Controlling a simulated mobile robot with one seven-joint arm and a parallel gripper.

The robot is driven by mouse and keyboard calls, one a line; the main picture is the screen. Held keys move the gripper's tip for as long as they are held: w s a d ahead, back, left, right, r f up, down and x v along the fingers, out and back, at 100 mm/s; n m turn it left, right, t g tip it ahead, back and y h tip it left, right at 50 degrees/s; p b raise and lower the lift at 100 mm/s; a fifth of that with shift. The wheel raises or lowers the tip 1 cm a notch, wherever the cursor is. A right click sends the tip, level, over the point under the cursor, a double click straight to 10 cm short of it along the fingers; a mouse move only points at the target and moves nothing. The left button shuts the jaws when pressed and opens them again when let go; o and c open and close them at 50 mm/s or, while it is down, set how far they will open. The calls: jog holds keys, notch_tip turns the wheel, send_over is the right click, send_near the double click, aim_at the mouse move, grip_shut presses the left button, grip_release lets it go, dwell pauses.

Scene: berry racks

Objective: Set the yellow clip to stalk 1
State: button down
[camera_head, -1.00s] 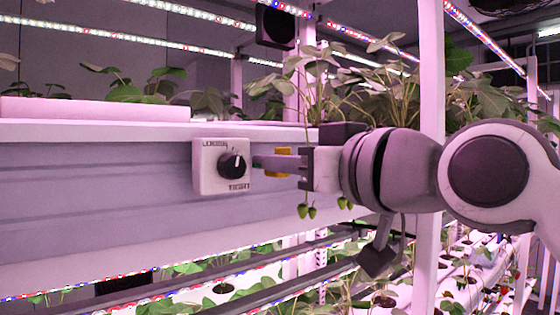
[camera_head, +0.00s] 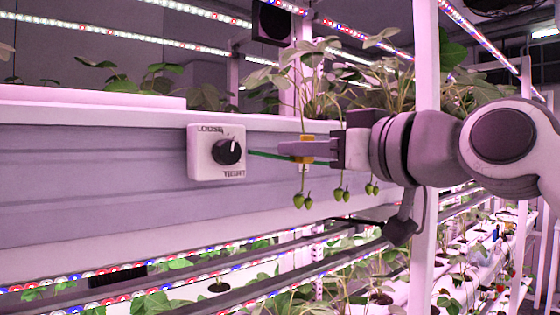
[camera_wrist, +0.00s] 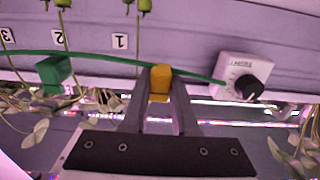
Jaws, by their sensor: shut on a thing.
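My gripper (camera_wrist: 163,95) is shut on the yellow clip (camera_wrist: 160,79), which sits between its fingertips; the clip also shows above and below the fingers in the head view (camera_head: 306,138). Whether the stalk touches the clip, I cannot tell. A green wire (camera_wrist: 110,59) passes at the clip and runs to the knob box (camera_wrist: 243,77).
The knob box (camera_head: 217,152), marked loose and tight, stands left of my gripper on the trough wall (camera_head: 90,180). A green clip (camera_wrist: 55,73) sits on the wire near the "2" label (camera_wrist: 57,37). More berry stalks (camera_head: 341,193) hang to the right. A white post (camera_head: 427,120) stands by my arm.

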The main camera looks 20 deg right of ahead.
jog(key=d, duration=0.1)
jog(key=w+d, duration=0.1)
jog(key=d, duration=0.1)
jog(key=shift+r, duration=0.1)
jog(key=c, duration=1)
grip_release()
jog(key=shift+o, duration=0.2)
jog(key=b+v, duration=0.2)
jog(key=v, duration=1.5)
jog(key=shift+s, duration=0.25)
